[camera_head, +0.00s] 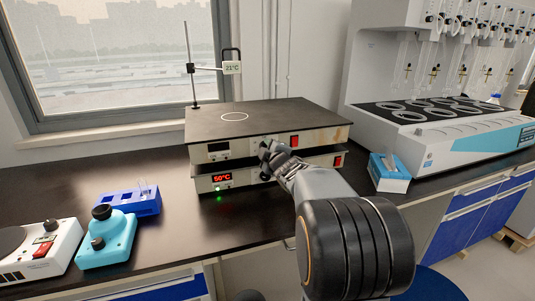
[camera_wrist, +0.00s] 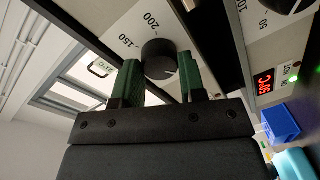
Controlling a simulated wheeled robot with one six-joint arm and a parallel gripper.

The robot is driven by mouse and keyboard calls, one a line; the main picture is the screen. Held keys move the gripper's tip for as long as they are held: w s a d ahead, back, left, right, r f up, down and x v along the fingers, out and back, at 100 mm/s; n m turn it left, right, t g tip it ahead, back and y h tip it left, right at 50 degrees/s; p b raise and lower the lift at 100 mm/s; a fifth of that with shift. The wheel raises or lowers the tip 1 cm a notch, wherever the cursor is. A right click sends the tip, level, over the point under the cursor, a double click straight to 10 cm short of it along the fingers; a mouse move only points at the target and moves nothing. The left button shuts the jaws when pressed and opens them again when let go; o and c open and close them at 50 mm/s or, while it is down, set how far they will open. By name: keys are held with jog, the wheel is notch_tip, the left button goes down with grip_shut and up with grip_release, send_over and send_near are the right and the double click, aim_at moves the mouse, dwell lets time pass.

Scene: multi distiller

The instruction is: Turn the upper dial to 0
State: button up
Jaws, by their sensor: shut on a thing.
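Two flat heating units are stacked on the bench. The upper unit (camera_head: 322,138) has a dark top plate with a white circle and a blank display. My gripper (camera_head: 268,150) is at its front panel and hides the dial in the head view. In the wrist view, the black upper dial (camera_wrist: 160,58) sits between the green fingers of my gripper (camera_wrist: 158,80), which is shut on it. The marks 150 and 200 show beside it; its pointer is not clear. The lower unit (camera_head: 247,177) reads 50°C in red. Its dial (camera_wrist: 285,5) is partly in the wrist view.
A stand holds a 21°C thermometer (camera_head: 232,67) behind the units. A blue rack (camera_head: 128,202) and a turquoise device (camera_head: 107,240) stand at left. A blue tissue box (camera_head: 389,174) and a large white apparatus (camera_head: 470,140) are at right. The bench front left of my arm is clear.

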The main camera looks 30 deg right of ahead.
dwell(0.3)
jog(key=o, duration=0.9)
jog(key=s, duration=0.4)
jog(key=s+a+p, duration=0.1)
jog(key=s, duration=0.4)
jog(key=s+a+p, duration=0.1)
jog(key=s, duration=0.3)
jog(key=shift+s+a+r, duration=0.2)
jog(key=shift+s+r, duration=0.1)
jog(key=shift+r, duration=0.05)
